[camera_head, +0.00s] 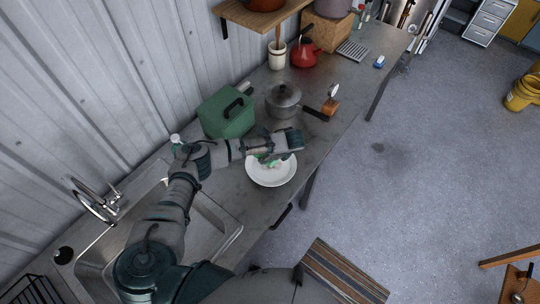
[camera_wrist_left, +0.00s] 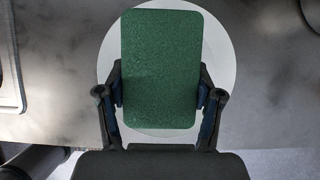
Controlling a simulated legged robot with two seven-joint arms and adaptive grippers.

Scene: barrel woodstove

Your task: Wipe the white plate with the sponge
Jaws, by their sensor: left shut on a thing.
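The white plate (camera_head: 272,177) lies on the grey counter, right of the sink in the head view. It also shows in the left wrist view (camera_wrist_left: 220,50), behind the sponge. My left gripper (camera_head: 272,158) is over the plate's far part. In the left wrist view its two fingers are shut on the sides of the green sponge (camera_wrist_left: 160,68). The sponge covers the middle of the plate there. I cannot tell whether it touches the plate. My right gripper is not in view.
A green box (camera_head: 226,114) and a grey lidded pot (camera_head: 284,100) stand close behind the plate. A red kettle (camera_head: 305,53) is farther back. The sink (camera_head: 218,229) is at the left. The counter's front edge is close to the plate.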

